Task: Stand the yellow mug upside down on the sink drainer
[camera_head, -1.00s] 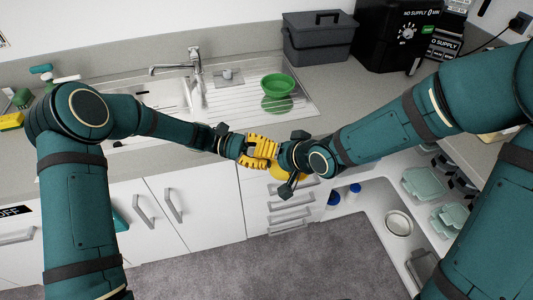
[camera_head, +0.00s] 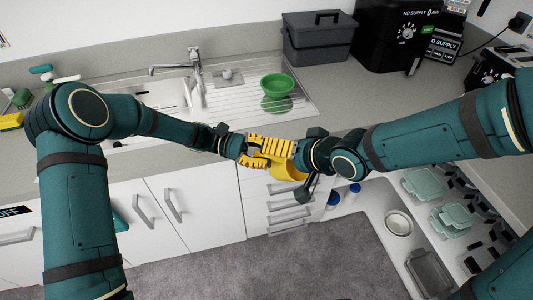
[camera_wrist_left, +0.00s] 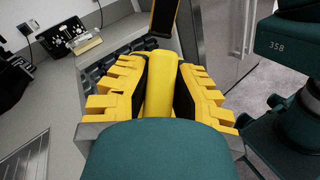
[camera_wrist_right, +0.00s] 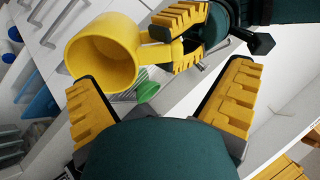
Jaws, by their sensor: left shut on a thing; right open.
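The yellow mug (camera_head: 288,171) is held in the air in front of the counter edge. My left gripper (camera_head: 272,151) is shut on it; in the right wrist view the fingers close on the handle side of the mug (camera_wrist_right: 102,52). In the left wrist view the mug's yellow part (camera_wrist_left: 158,85) sits between the left fingers. My right gripper (camera_wrist_right: 160,95) is open and empty, close to the mug but apart from it. The sink drainer (camera_head: 233,102) is the ribbed metal area right of the tap. A green bowl (camera_head: 277,84) stands on it.
The sink tap (camera_head: 196,70) rises behind the basin. A grey lidded box (camera_head: 318,38) and a black appliance (camera_head: 398,35) stand at the back. An open lower compartment with containers (camera_head: 424,183) is at the right. The drainer left of the bowl looks clear.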

